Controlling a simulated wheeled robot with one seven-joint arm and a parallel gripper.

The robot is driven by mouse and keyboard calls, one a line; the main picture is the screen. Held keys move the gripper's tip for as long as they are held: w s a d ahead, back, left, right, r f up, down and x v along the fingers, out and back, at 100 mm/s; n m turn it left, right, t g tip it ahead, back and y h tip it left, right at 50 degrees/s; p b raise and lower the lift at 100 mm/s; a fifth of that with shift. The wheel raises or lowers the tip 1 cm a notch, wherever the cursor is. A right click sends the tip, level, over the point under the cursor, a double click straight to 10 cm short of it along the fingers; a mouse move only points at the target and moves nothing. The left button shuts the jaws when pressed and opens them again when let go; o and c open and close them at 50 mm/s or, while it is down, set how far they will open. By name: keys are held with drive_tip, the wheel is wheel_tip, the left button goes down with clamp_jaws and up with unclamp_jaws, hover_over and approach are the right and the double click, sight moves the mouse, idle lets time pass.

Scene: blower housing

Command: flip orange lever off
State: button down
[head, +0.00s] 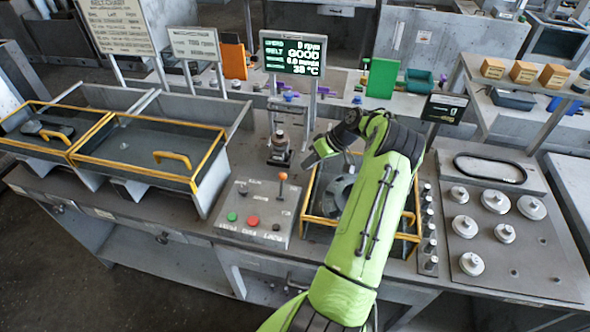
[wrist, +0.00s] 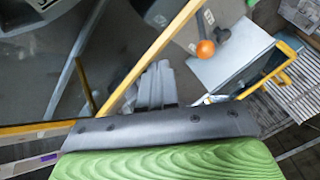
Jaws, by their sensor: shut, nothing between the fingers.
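The orange lever (head: 282,177) stands up from the back right part of a grey control box in the head view. Its round orange knob also shows in the wrist view (wrist: 206,48), above and right of my fingers, with a short dark stem. My gripper (head: 310,161) is to the right of the lever in the head view, above the yellow-framed housing. In the wrist view my gripper (wrist: 156,84) has its grey fingers together and empty. I see a gap between the fingers and the knob in the picture.
The control box (head: 222,232) also carries a green button (head: 231,216) and a red button (head: 253,221). A yellow-framed tray (head: 145,150) lies left. A lit display (head: 293,54) stands behind. A plate with several round weights (head: 500,250) is at right.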

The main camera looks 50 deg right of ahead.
sight(282, 186)
drive_tip(key=a, duration=0.1)
drive_tip(key=w+a, duration=0.1)
drive_tip(key=a, duration=0.1)
drive_tip(key=shift+w+a+f+p, duration=0.2)
drive_tip(key=shift+w+f+p, duration=0.1)
drive_tip(key=shift+w+f, duration=0.1)
drive_tip(key=shift+a+r, duration=0.1)
drive_tip(key=shift+a, duration=0.4)
drive_tip(key=shift+b, duration=0.45)
